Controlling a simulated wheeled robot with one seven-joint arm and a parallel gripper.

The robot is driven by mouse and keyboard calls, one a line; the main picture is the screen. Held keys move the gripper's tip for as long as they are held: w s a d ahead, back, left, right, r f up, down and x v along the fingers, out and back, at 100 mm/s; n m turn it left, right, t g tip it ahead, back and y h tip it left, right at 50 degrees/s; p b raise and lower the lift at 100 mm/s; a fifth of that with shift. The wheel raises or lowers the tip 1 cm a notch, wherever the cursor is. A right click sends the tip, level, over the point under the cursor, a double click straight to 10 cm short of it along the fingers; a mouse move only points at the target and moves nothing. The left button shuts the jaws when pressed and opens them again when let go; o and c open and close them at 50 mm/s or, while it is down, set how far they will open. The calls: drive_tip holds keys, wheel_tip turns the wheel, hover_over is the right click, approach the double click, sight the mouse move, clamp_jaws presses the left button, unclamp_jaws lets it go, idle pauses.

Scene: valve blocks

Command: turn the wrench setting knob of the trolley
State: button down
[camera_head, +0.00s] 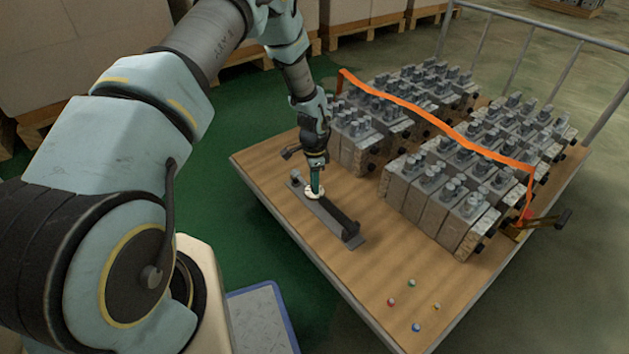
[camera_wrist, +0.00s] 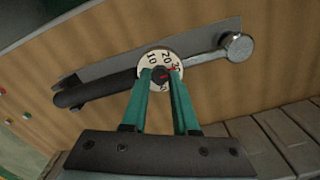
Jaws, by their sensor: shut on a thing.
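The trolley (camera_head: 262,180) has a wooden deck. A wrench with a black handle (camera_head: 338,217) lies on a grey plate (camera_head: 318,214) near the deck's left edge. Its setting knob is a round white dial (camera_head: 311,195) with a dark centre. In the wrist view the dial (camera_wrist: 151,61) shows numbers such as 10 and 20 and a red mark at its right side. My gripper (camera_head: 316,190) points down at the knob, and its green fingers (camera_wrist: 161,76) are shut on the knob's dark centre.
Several rows of grey valve blocks (camera_head: 440,205) stand on the deck beside my arm, with an orange strap (camera_head: 440,122) over them. Small coloured balls (camera_head: 412,283) lie at the near corner. The deck between wrench and balls is clear.

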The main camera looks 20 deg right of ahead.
drive_tip(key=shift+m, duration=0.4)
drive_tip(key=c, duration=0.7)
unclamp_jaws()
drive_tip(key=shift+r, duration=0.1)
wheel_tip(320, 180, up, 11)
drive_tip(key=p, duration=0.2)
drive_tip(key=shift+w+f+p, duration=0.1)
drive_tip(key=shift+f+p, duration=0.1)
drive_tip(key=shift+p, duration=0.1)
